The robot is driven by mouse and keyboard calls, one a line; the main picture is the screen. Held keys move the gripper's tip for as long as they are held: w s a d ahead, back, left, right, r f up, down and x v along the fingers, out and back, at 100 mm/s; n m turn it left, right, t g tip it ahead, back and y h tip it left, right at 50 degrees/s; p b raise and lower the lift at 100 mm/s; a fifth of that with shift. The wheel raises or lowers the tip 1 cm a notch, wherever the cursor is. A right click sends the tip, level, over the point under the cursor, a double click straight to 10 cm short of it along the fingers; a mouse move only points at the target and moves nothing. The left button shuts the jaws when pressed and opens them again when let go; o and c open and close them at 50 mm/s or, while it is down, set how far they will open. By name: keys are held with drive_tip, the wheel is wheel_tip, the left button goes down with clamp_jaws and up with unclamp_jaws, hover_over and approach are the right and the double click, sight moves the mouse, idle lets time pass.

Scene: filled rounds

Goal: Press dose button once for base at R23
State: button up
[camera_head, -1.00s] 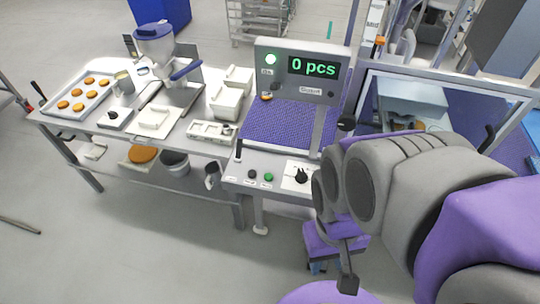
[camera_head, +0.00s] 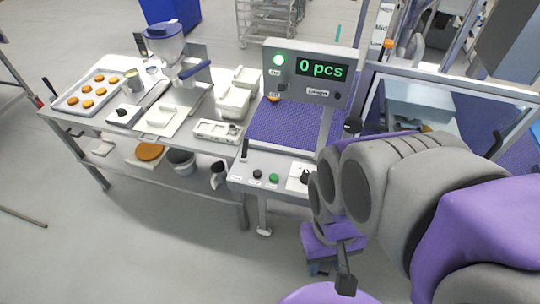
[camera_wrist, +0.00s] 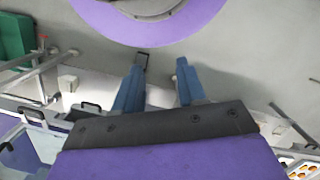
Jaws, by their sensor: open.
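My gripper shows in the wrist view (camera_wrist: 161,68), its two blue fingers apart with nothing between them. In the head view my folded arm fills the right side, and the gripper hangs low in front of the bench, away from the controls. A control panel at the belt's near end carries a green button (camera_head: 273,178) and a black button (camera_head: 257,174); their labels are too small to read. The purple conveyor belt (camera_head: 285,125) lies behind, with an orange round (camera_head: 273,98) at its far left edge. The display (camera_head: 322,70) reads "0 pcs". I cannot tell which place is R23.
A steel table (camera_head: 100,130) extends left, holding a tray (camera_head: 66,106) of orange rounds, a blue-lidded hopper (camera_head: 166,45) and white containers (camera_head: 238,92). A lower shelf (camera_head: 180,168) holds a bucket and other items. A framed machine (camera_head: 420,100) stands right. Floor in front is clear.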

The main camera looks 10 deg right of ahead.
clamp_jaws()
idle(0.3)
idle(1.5)
